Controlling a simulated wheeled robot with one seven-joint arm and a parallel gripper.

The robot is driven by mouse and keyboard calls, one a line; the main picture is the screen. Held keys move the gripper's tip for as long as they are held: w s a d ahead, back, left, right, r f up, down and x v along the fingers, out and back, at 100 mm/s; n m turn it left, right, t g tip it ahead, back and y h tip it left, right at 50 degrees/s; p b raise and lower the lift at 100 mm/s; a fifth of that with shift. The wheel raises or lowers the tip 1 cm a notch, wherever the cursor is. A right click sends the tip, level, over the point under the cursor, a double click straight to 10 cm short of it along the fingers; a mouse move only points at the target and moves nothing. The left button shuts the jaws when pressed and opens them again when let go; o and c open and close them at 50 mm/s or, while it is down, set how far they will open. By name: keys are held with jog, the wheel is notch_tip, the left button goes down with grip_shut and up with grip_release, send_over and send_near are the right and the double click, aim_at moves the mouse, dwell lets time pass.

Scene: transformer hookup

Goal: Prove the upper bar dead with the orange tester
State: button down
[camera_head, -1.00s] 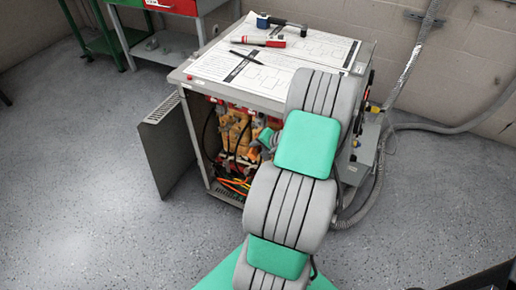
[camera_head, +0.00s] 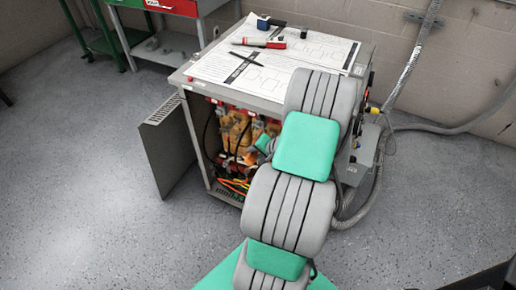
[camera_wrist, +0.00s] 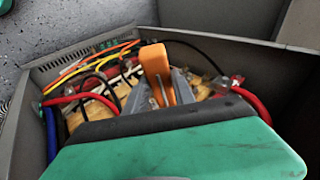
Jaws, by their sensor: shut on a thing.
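The orange tester (camera_wrist: 156,66) stands between the grey fingers of my gripper (camera_wrist: 160,92) in the wrist view. The jaws are shut on it. It points into the open grey cabinet, over yellow windings (camera_wrist: 100,108) and among cables. I cannot tell whether its tip touches anything, and I cannot pick out the upper bar with certainty. In the head view my arm reaches into the open front of the transformer cabinet (camera_head: 262,103). My fingertips and the tester's tip are hidden there.
The cabinet door (camera_head: 167,145) stands open at the left. Papers (camera_head: 310,52), a red-and-white tool (camera_head: 260,43) and a blue-black item (camera_head: 265,22) lie on the cabinet top. Red (camera_wrist: 255,105), black and orange cables crowd the interior. Floor at the left is clear.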

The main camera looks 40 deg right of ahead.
aim_at(250, 161)
jog(key=shift+s+a+p, duration=0.2)
jog(key=shift+s+a, duration=0.05)
jog(key=shift+a, duration=0.45)
jog(key=shift+s+a+p, duration=0.2)
jog(key=shift+a, duration=0.45)
jog(key=shift+s+a+p, duration=0.2)
jog(key=shift+s+a, duration=0.05)
jog(key=shift+a, duration=0.45)
